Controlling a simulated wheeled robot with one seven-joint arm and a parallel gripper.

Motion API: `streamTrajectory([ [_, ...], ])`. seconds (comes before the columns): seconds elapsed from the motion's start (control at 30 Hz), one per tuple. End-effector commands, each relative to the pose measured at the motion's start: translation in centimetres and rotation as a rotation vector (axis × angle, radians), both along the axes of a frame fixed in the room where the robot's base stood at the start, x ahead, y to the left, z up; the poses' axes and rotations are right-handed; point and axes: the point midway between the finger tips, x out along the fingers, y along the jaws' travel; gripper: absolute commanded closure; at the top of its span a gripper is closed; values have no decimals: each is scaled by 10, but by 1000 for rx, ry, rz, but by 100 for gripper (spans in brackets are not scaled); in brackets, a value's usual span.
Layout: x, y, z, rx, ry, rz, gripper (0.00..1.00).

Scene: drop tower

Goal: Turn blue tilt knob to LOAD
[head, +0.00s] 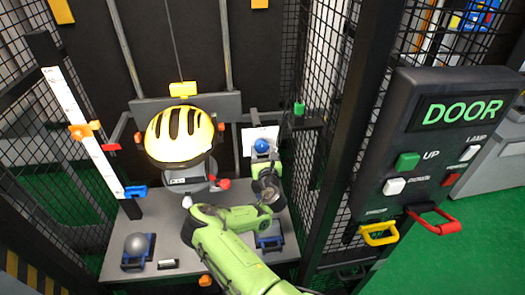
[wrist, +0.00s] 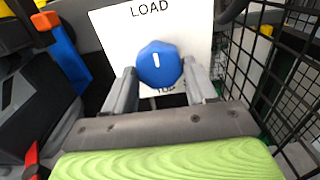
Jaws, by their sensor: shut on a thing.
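The blue tilt knob (wrist: 160,64) sits on a white plate (wrist: 112,35) in the wrist view. The plate reads LOAD above the knob, and a lower word is partly hidden. The knob's white mark points up, close to the LOAD side. My gripper (wrist: 158,72) has one finger on each side of the knob and is shut on it. In the head view, the blue knob (head: 262,146) is right of the yellow helmet, with my gripper (head: 264,168) just below it.
A yellow striped helmet (head: 180,134) hangs left of my gripper. A white scale with an orange slider (head: 82,131) stands at far left. Mesh cage walls (head: 322,70) flank the bay. A DOOR panel (head: 440,140) with buttons and handles is at right. An orange-blue part (wrist: 62,50) is left in the wrist view.

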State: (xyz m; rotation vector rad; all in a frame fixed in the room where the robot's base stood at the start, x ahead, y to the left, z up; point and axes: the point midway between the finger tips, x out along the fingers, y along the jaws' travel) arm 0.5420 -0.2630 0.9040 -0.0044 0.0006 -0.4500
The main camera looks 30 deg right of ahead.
Motion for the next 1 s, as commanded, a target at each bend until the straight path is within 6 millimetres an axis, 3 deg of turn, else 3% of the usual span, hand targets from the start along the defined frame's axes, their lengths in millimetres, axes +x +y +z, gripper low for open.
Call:
streamTrajectory([
  [0.43,-1,0,-3,-6,11,1,74],
  [0.47,-1,0,-3,-6,11,0,42],
  [0.6,0,0,-2,-7,9,0,21],
  [1.0,0,4,0,-8,6,-2,20],
])
